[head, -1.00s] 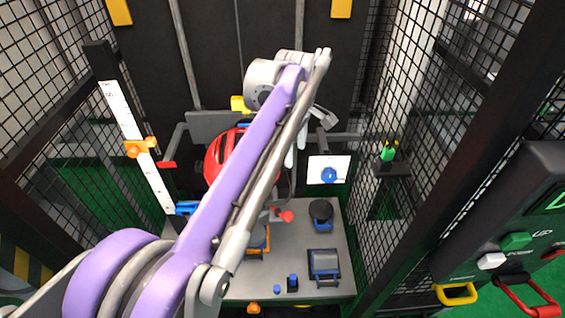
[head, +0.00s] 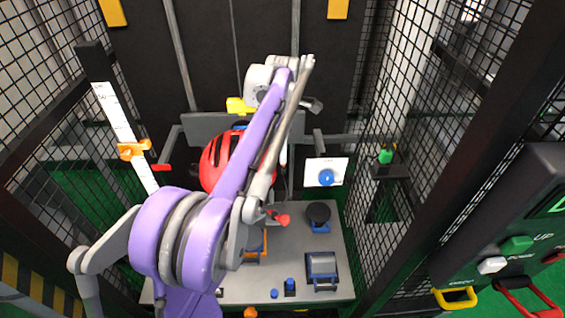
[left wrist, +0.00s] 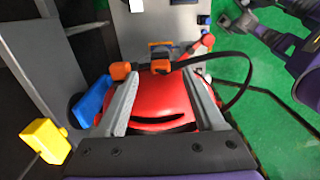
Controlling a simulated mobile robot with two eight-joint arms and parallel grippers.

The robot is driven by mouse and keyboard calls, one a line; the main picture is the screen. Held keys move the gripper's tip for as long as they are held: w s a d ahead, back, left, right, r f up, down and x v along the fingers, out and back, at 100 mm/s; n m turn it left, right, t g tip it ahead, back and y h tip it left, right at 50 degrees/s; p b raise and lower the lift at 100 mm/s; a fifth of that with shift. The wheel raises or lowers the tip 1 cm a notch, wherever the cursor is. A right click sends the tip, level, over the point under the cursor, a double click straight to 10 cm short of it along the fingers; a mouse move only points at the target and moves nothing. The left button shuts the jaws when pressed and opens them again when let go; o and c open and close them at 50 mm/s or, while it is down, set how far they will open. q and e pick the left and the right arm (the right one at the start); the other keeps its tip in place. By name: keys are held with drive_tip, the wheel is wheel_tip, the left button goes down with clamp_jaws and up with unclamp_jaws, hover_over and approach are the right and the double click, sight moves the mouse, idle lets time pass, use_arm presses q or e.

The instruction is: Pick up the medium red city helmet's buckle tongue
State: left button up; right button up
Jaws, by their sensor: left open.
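The red helmet (head: 213,163) sits in the middle of the head view, partly hidden by my left arm. In the left wrist view the helmet (left wrist: 160,105) fills the space between and below the fingers. My left gripper (left wrist: 160,74) is open with its two grey fingers over the helmet, nothing visibly clamped; I cannot tell if they touch it. A dark strap (left wrist: 246,68) loops out to the right. A small red piece (left wrist: 207,41) lies beyond the helmet, also in the head view (head: 281,219); I cannot tell whether it is the buckle tongue. My right gripper is out of view.
A grey table (head: 340,262) holds a black round item (head: 318,212), a dark blue-edged block (head: 322,267) and small blue parts. A white card with a blue knob (head: 326,177) stands behind. Mesh walls and a control panel (head: 510,240) flank the space.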

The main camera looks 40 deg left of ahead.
use_arm(q)
drive_tip(key=shift+f, duration=1.6)
drive_tip(key=c, duration=1.1)
drive_tip(key=shift+r, duration=0.1)
